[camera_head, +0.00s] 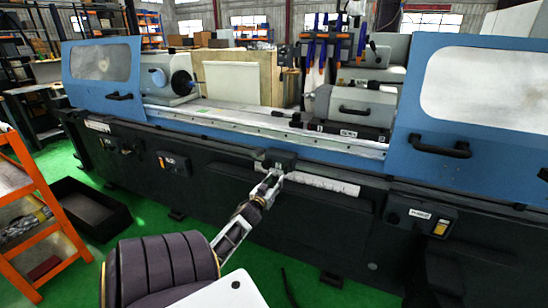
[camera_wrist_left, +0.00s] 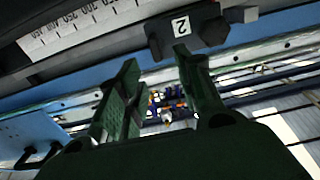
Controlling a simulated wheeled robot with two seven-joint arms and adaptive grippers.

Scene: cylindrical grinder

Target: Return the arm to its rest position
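My left arm comes in from the bottom left of the head view, and its left gripper (camera_head: 268,186) is in front of the cylindrical grinder (camera_head: 230,160). The gripper is just below a small black block (camera_head: 280,160) on the machine's front edge. In the left wrist view the two fingers of the left gripper (camera_wrist_left: 157,60) stand apart with nothing between them. The black block with a label "2" (camera_wrist_left: 185,32) is close beyond the fingertips; I cannot tell whether they touch it. My right gripper is not in view.
The grinder's left blue door (camera_head: 100,75) and right blue door (camera_head: 475,90) flank the open work area. A white scale strip (camera_head: 325,184) lies right of the gripper. An orange rack (camera_head: 45,200) and a black bin (camera_head: 95,207) stand at left on green floor.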

